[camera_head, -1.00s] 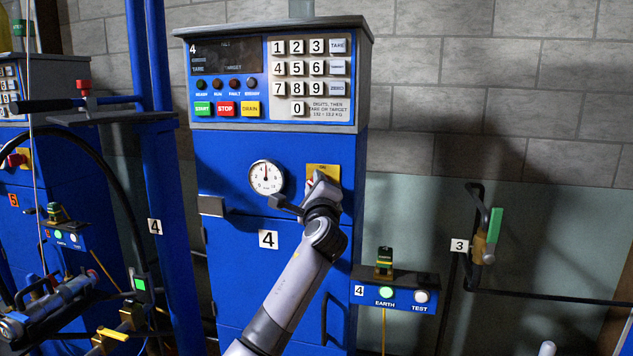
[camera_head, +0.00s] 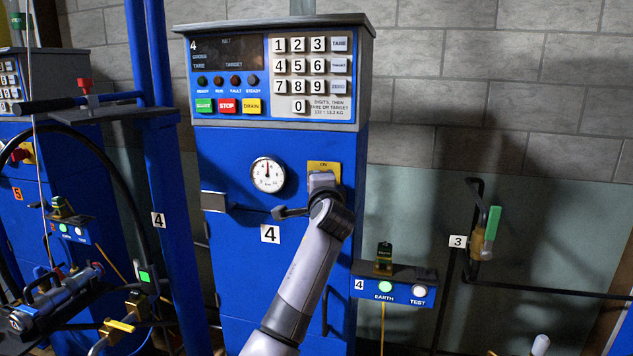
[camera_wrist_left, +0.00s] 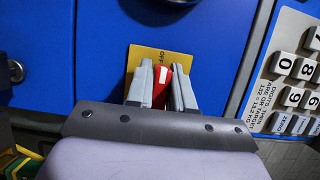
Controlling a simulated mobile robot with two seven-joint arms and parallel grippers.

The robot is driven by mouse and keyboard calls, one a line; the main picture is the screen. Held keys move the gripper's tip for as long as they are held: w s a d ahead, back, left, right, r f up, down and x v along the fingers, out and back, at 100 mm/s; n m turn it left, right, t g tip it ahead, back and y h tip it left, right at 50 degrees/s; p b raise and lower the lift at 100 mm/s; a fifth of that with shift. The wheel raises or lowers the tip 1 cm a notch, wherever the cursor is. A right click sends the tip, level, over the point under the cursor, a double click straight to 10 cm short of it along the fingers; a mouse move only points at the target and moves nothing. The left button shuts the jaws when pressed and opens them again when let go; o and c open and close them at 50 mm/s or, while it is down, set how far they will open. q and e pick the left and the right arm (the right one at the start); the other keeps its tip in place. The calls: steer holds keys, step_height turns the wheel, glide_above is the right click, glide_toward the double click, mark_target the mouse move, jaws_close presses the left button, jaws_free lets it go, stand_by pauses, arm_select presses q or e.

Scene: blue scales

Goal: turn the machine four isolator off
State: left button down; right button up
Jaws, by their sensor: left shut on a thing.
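The machine four isolator has a yellow plate (camera_head: 324,167) on the blue cabinet front, with "ON" at its top in the head view. The plate (camera_wrist_left: 142,58) also shows in the left wrist view, with "OFF" along its upper edge there. My left gripper (camera_head: 323,180) covers the handle in the head view. In the left wrist view my left gripper (camera_wrist_left: 161,92) is shut on the red handle (camera_wrist_left: 162,76), one finger on each side. The handle's white-marked end lies close to the "OFF" lettering. Its lower end is hidden. My right gripper is not in view.
A round gauge (camera_head: 268,174) sits left of the isolator, with the keypad panel (camera_head: 310,75) above. A grey latch (camera_head: 214,201) and a "4" label (camera_head: 270,234) are lower left. The machine four earth/test box (camera_head: 405,287) is at the lower right, its earth light green.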

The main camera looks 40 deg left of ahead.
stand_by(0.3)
arm_select(q)
steer(key=c, duration=1.1)
jaws_free()
steer(key=shift+d, duration=0.15)
steer(key=shift+b+v, duration=0.55)
steer(key=shift+v, duration=2.95)
